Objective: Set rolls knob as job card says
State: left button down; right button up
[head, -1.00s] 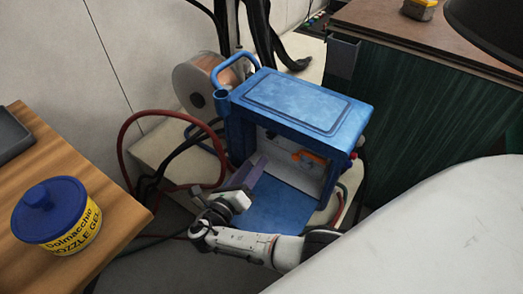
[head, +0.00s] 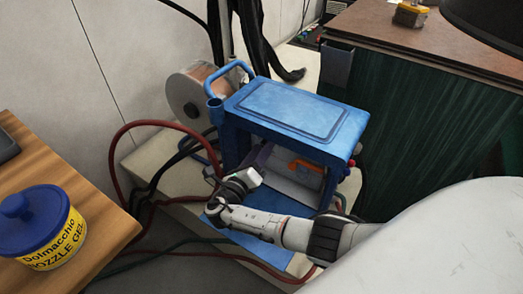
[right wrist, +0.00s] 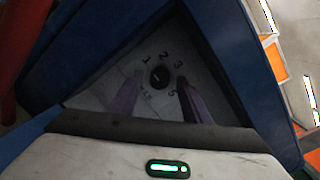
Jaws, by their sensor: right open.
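The blue wire feeder (head: 290,108) stands with its side open toward me. In the head view this gripper (head: 262,158) reaches into the opening. I see no job card.
A wire spool (head: 187,103) and red hose (head: 113,165) are behind and left. A blue-lidded nozzle gel tub (head: 40,225) stands on the wooden table (head: 105,205). A dark green cabinet (head: 420,135) is at the right.

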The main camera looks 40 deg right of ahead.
jog(key=c, duration=1)
jog(key=shift+c, duration=0.2)
